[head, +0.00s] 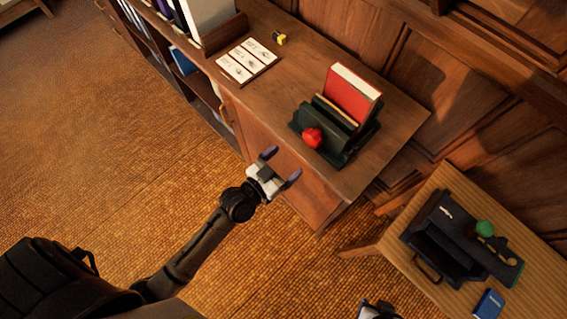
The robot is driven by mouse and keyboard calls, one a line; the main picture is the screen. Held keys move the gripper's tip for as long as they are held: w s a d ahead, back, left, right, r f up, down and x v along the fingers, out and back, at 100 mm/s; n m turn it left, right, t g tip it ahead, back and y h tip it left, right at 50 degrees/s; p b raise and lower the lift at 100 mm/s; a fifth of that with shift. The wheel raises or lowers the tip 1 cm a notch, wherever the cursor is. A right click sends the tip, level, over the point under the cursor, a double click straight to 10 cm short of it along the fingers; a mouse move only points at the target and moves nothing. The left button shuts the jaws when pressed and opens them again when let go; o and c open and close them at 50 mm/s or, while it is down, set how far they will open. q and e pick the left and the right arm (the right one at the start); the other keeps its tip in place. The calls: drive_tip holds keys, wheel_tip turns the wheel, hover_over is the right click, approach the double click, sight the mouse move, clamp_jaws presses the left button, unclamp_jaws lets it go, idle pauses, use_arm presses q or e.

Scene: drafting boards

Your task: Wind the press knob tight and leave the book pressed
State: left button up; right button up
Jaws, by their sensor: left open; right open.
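A dark green press (340,150) stands near the right end of the wooden cabinet top. Its round red knob (312,138) is on the front side, facing my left arm. A red book (351,92) with pale page edges stands upright in the press, with a thin tan board (335,109) in front of it. I cannot tell how tightly the book is clamped. My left gripper (283,164) is open and empty, in front of the cabinet edge, below and left of the knob and apart from it. My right gripper (379,309) is only partly in view at the bottom edge, with its jaws open.
A card with several drawings (246,61) and a small yellow-black item (279,38) lie on the cabinet top (290,83). Books stand at its far left end.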

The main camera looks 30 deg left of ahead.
sight(308, 142)
use_arm(q)
drive_tip(key=b+x, duration=0.1)
drive_tip(key=x, duration=0.7)
drive_tip(key=shift+w+d+b, duration=0.1)
drive_tip(key=shift+w+b, duration=0.2)
drive_tip(key=shift+x, duration=1.2)
